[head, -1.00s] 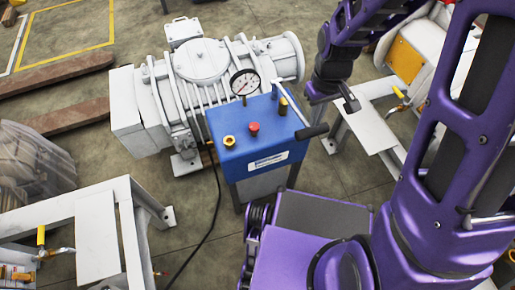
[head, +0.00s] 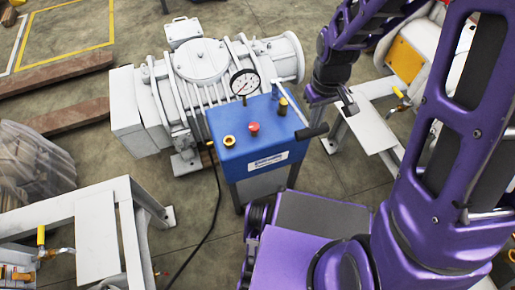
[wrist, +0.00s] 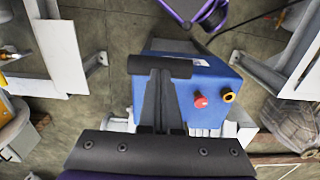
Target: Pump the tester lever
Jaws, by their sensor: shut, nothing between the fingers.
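The tester is a blue box (head: 235,160) with a round gauge (head: 244,83), a red button and a yellow ring on top. Its lever (head: 289,105) is a thin metal rod at the right side, ending in a black grip (head: 311,131). My gripper (head: 348,102) is shut and empty, up and to the right of the grip in the head view. In the wrist view the shut fingers (wrist: 160,82) point at the black grip (wrist: 160,66), which lies crosswise at their tips. I cannot tell whether they touch it.
A grey vacuum pump (head: 205,80) stands behind the tester. A grey metal frame (head: 95,235) is at the lower left and another (head: 375,125) at the right. A black cable (head: 213,215) runs on the floor. Bare floor lies left of the tester.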

